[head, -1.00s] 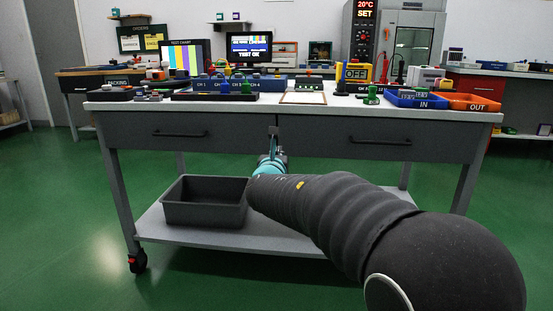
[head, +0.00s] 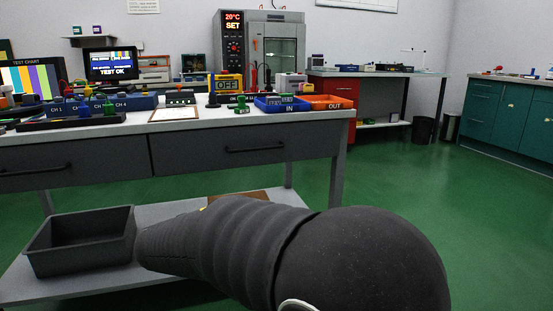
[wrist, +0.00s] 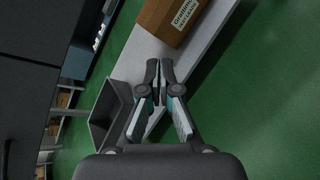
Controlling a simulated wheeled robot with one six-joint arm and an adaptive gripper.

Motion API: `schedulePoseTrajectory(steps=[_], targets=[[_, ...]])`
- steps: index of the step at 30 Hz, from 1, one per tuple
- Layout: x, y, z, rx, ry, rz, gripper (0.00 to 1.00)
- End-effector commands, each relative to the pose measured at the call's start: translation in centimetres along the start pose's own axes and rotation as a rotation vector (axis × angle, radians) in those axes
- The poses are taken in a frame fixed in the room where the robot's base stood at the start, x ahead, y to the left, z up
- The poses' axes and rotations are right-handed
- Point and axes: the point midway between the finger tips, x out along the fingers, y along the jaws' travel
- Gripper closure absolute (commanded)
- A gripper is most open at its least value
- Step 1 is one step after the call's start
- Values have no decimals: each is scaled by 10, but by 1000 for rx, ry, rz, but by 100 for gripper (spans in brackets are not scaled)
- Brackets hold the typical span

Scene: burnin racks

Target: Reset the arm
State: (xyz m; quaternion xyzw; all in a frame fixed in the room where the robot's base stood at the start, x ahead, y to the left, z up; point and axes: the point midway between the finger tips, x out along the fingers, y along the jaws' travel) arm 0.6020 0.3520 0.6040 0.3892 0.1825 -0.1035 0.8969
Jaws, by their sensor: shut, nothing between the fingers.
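My arm reaches forward, low in front of the workbench (head: 200,154), in the head view. Its far end and my gripper are hidden there behind the dark sleeve of my own arm. In the wrist view my gripper (wrist: 158,72) is shut, its fingertips together with nothing between them. The fingers show against the pale lower shelf (wrist: 190,80) of the bench. They appear beside the grey bin (wrist: 108,105), apart from the cardboard box (wrist: 172,20).
The grey bin (head: 80,242) stands on the lower shelf. The bench top holds a blue IN tray (head: 285,108), an orange OUT tray (head: 330,103) and a yellow OFF unit (head: 227,85). Green floor (head: 420,200) is clear to the right.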

Motion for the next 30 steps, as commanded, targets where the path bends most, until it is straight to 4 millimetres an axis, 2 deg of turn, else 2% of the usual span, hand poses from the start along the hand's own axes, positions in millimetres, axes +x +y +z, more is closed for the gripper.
schedulePoseTrajectory(steps=[1,5,8,12,15,21,26,30], targets=[[-6,-22,16,104,2,-72,100],[-26,-80,49,386,-8,-261,100],[-49,-124,74,611,-29,-404,100],[-91,-181,103,934,-74,-595,100],[-126,-214,120,1165,-110,-719,100],[-192,-258,141,1578,-166,-899,100],[-238,-276,156,1852,-186,-963,100],[-268,-284,177,2033,-202,-935,100]])
